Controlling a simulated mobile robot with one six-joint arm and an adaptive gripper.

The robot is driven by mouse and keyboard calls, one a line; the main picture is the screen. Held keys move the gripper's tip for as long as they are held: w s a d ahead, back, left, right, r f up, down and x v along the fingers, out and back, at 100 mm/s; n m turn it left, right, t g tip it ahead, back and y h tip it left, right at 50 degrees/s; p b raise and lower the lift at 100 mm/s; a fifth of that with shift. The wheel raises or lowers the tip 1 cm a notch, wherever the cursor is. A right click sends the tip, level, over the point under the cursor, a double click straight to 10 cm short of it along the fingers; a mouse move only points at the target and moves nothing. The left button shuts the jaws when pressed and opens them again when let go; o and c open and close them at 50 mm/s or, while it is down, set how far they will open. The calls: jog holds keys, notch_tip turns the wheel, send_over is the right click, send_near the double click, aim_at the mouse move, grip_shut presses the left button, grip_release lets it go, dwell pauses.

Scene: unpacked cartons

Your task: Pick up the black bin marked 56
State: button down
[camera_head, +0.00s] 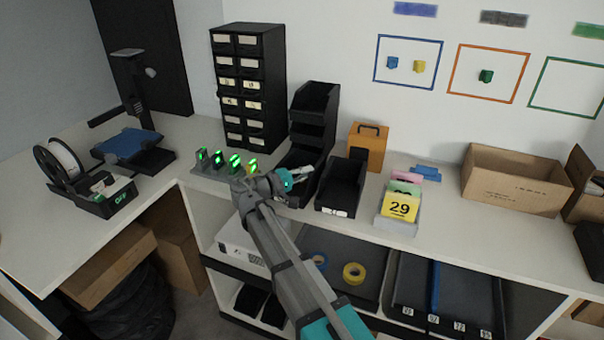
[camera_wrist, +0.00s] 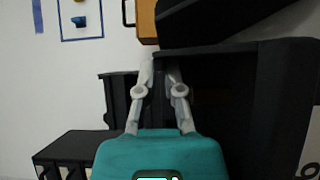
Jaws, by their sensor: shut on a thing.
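A column of black bins stands on the counter, and its lowest bin (camera_head: 321,168) opens toward the front. My gripper (camera_head: 303,173) is at this lowest bin, on the side facing the separate black bin (camera_head: 345,180). In the wrist view my gripper (camera_wrist: 161,65) has its two pale fingers at the edge of the large dark bin (camera_wrist: 245,95), shut on its wall. A pale mark shows at the lower right edge of that bin, too cut off to read. The separate bin has a white label, too small to read. No 56 is legible.
A black drawer cabinet (camera_head: 247,90) and a row of green-lit items (camera_head: 225,162) are at the left.

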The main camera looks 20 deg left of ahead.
notch_tip(320, 180, up, 10)
jog(key=p, duration=0.9)
jog(key=shift+f, duration=0.1)
dwell(0.5)
